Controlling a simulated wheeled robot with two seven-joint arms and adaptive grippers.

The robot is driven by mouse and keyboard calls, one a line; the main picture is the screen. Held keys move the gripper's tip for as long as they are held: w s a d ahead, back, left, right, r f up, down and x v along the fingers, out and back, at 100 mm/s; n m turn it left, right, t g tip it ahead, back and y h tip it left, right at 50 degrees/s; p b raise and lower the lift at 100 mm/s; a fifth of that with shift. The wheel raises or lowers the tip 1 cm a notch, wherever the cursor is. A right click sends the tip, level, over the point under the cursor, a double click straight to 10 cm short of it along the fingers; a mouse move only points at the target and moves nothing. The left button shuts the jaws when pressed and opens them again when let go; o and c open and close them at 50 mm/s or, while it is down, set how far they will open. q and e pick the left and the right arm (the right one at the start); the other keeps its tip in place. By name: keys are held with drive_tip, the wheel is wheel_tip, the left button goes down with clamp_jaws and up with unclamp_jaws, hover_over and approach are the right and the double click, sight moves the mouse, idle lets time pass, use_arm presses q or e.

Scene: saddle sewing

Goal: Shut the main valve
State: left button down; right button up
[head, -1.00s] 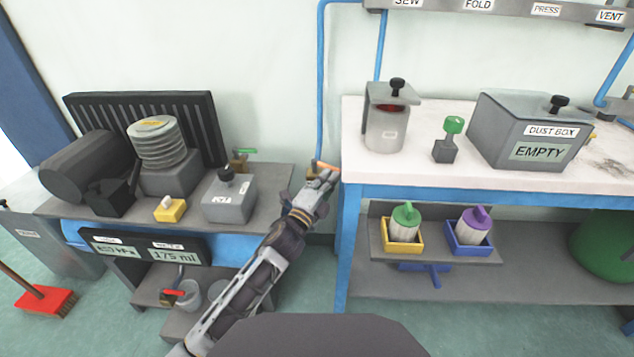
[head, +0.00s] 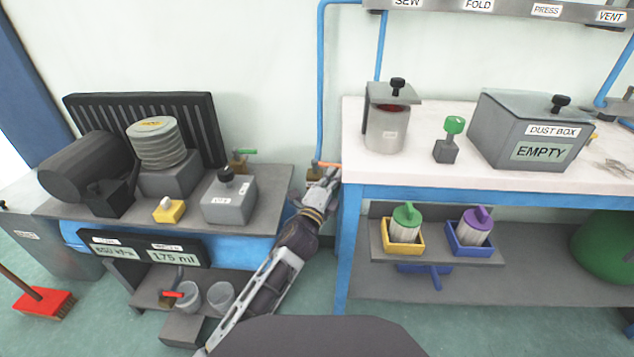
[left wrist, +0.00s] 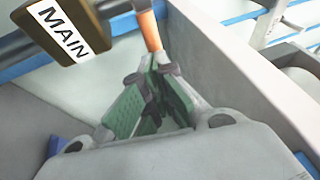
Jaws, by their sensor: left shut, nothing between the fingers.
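The main valve's orange lever (head: 327,164) sits low on the blue pipe by the wall, between the two benches, and points right. In the left wrist view the orange lever (left wrist: 150,30) rises just beyond the fingertips, beside a brown block with a MAIN label (left wrist: 68,30). My left gripper (head: 327,180) is just below and in front of the lever. It is shut with nothing held; its green-padded fingers (left wrist: 158,82) show in the left wrist view. I cannot tell whether the fingertips touch the lever. My right gripper is not in view.
The white bench top with a blue frame (head: 348,182) stands close on the gripper's right. A narrow gap lies between the benches.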

use_arm(q)
drive_tip(key=shift+w+d+r, duration=0.1)
drive_tip(key=shift+w+d, duration=0.35)
drive_tip(key=shift+w, duration=0.1)
drive_tip(key=shift+w+r, duration=0.1)
drive_tip(key=shift+r, duration=0.05)
idle(0.5)
drive_tip(key=v, duration=0.7)
drive_tip(key=shift+s+f, duration=0.25)
drive_tip(key=shift+s, duration=0.1)
drive_tip(key=shift+a, duration=0.15)
